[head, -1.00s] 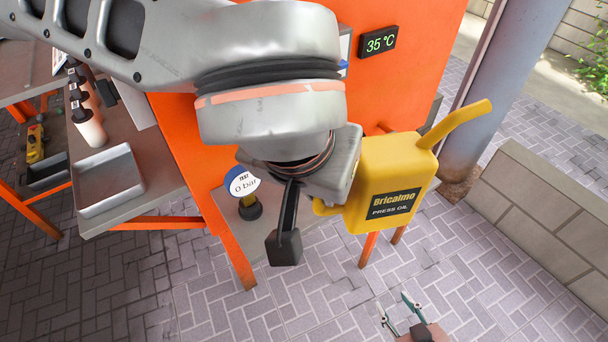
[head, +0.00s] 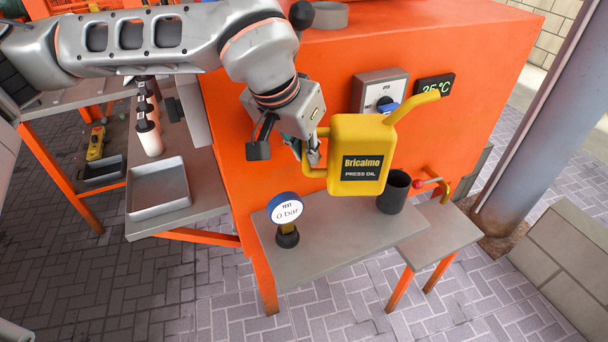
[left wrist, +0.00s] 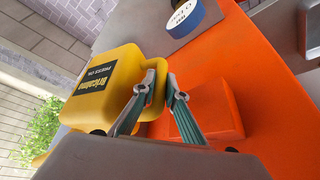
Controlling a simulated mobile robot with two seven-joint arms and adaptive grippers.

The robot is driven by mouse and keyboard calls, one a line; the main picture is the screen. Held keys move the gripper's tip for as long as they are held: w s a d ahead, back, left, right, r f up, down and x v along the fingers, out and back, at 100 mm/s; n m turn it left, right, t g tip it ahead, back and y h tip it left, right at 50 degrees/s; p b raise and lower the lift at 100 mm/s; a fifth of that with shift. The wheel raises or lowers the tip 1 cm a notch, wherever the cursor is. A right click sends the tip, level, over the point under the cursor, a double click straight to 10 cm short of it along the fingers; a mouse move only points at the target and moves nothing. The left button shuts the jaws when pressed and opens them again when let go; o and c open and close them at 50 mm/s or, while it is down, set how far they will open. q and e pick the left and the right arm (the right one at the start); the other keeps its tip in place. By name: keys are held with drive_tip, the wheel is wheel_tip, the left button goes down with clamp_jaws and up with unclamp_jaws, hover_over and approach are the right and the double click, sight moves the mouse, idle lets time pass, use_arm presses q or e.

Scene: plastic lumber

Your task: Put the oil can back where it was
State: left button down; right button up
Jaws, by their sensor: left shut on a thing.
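The yellow oil can (head: 350,178), labelled "Bricalmo PRESS OIL", is upright in the head view, in front of the orange machine and over the grey shelf. My left gripper (head: 311,158) is shut on the can's handle at its left side. The left wrist view shows the can (left wrist: 97,100) and the two fingers of my left gripper (left wrist: 162,92) at the handle. From the head it is hard to tell the gap between can and shelf; the can appears held above it. My right gripper is not in view now.
The grey shelf (head: 335,250) bears a round gauge (head: 285,208) reading 0 bar and a dark cup (head: 394,190). A red-knobbed lever (head: 428,183) is at the right. A switch box (head: 379,88) is behind the can. A grey tray (head: 158,188) lies on the left table.

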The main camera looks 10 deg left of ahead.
use_arm(q)
wheel_tip(320, 180, down, 7)
drive_tip(key=shift+w+a+b, duration=0.25)
drive_tip(key=shift+w+b, duration=0.15)
drive_tip(key=shift+w, duration=0.05)
drive_tip(key=shift+f, duration=0.5)
idle(0.3)
drive_tip(key=c, duration=2)
unclamp_jaws()
drive_tip(key=shift+s, duration=0.1)
drive_tip(key=shift+c, duration=0.2)
drive_tip(key=p+v, duration=0.1)
drive_tip(key=v, duration=1.2)
drive_tip(key=shift+d, duration=0.1)
